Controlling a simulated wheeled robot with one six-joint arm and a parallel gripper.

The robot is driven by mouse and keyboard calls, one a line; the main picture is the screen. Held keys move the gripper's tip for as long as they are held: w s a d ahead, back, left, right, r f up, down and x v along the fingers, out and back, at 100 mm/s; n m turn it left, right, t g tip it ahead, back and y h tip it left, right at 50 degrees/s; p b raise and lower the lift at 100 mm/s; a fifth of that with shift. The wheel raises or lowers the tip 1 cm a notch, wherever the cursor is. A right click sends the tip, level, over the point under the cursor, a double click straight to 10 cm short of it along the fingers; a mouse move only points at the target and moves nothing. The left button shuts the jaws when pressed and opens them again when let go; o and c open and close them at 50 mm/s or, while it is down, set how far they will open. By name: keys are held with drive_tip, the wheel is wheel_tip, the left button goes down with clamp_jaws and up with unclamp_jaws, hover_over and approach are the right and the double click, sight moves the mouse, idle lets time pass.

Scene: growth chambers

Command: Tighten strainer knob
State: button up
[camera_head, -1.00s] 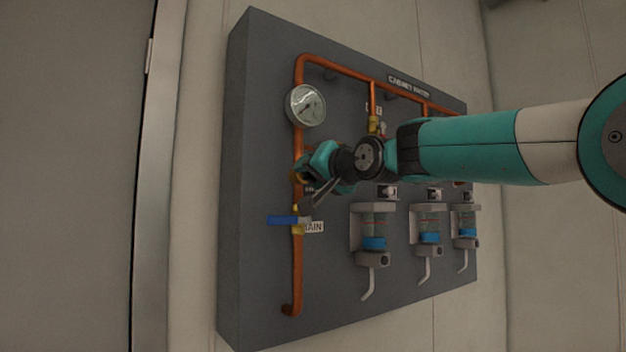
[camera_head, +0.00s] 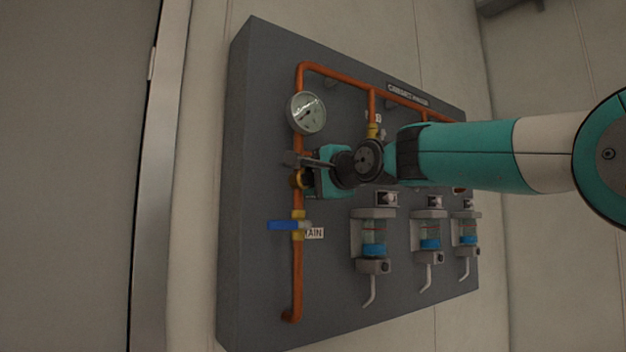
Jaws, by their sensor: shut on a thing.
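A brass strainer body (camera_head: 296,180) sits on the copper main pipe (camera_head: 298,265), below the gauge and above the blue valve lever. My gripper (camera_head: 303,163) reaches in from the right against this spot. A dark finger shows just above the brass, pointing left. My gripper is shut on the strainer knob, which is mostly hidden behind the fingers and the teal gripper body. How far the knob is turned cannot be seen.
A round pressure gauge (camera_head: 306,112) is close above my gripper. A blue valve lever (camera_head: 284,225) sticks out left below it. Several clear filter units with blue bands (camera_head: 374,250) hang at the right of the grey panel (camera_head: 262,120). Free room lies left of the panel.

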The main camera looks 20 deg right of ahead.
drive_tip(key=shift+f+m, duration=0.15)
drive_tip(key=shift+m, duration=0.55)
drive_tip(key=o, duration=0.9)
drive_tip(key=b+v, duration=0.6)
drive_tip(key=v, duration=1.1)
drive_tip(key=shift+s+b, duration=0.2)
drive_tip(key=shift+b, duration=0.1)
